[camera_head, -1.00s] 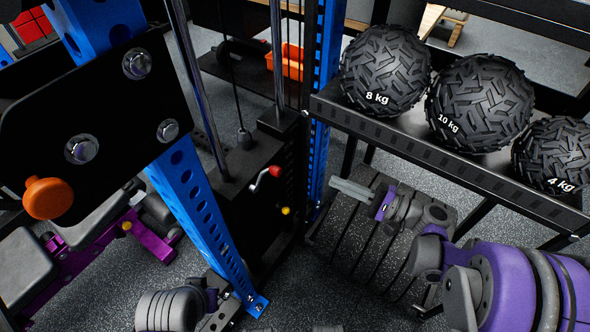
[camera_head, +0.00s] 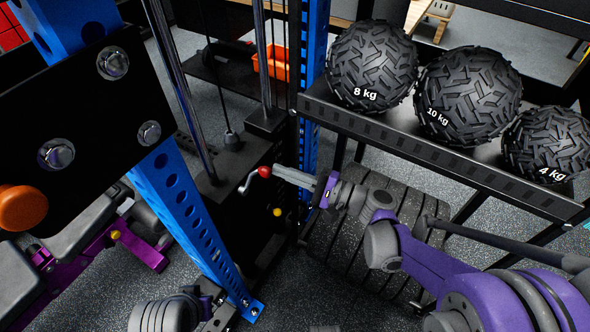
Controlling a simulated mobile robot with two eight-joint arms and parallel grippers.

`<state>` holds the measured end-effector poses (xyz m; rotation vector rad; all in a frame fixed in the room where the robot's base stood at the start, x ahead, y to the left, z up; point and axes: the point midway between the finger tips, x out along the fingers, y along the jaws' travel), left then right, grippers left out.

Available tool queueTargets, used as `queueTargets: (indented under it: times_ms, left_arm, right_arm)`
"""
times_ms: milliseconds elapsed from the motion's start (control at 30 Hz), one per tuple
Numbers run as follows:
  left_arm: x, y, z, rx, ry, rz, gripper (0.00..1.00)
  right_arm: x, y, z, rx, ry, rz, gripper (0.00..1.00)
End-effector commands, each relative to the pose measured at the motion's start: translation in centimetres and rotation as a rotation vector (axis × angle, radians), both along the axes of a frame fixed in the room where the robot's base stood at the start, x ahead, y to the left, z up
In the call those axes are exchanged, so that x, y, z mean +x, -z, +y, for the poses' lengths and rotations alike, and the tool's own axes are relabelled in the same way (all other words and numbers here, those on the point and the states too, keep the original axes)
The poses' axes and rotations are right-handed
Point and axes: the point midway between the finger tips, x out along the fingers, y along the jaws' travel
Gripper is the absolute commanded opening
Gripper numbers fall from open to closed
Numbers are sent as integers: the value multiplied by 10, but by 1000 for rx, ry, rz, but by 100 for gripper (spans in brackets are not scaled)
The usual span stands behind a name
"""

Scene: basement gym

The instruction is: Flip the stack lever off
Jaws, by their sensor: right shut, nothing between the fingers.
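The stack lever (camera_head: 250,180) is a short silver arm with a red knob (camera_head: 264,172) on the side of the black weight stack housing, left of centre. My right gripper (camera_head: 277,170) reaches in from the right with its grey fingers shut and empty. Its fingertips are right beside the red knob; I cannot tell whether they touch it. My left gripper (camera_head: 222,312) is low in the picture by the foot of the blue upright, partly cut off by the lower edge, and its fingers are unclear.
A blue perforated upright (camera_head: 190,215) stands left of the lever, and another (camera_head: 312,70) behind my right gripper. A black rack (camera_head: 440,155) with heavy balls stands at right. A yellow knob (camera_head: 277,212) sits below the lever.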

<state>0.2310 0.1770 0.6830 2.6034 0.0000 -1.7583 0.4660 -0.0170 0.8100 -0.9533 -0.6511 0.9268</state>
Motion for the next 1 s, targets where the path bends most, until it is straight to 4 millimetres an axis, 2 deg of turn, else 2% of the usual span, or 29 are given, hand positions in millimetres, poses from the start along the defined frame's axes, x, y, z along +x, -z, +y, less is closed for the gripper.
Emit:
queueTargets:
  times_ms: [467, 1000]
  left_arm:
    - [0, 0, 0, 0, 0, 0, 0]
    - [-1, -10, 0, 0, 0, -3, 0]
  right_arm:
    - [-3, -2, 2, -1, 1, -1, 0]
    - [-5, -9, 4, -53, 1, -73, 0]
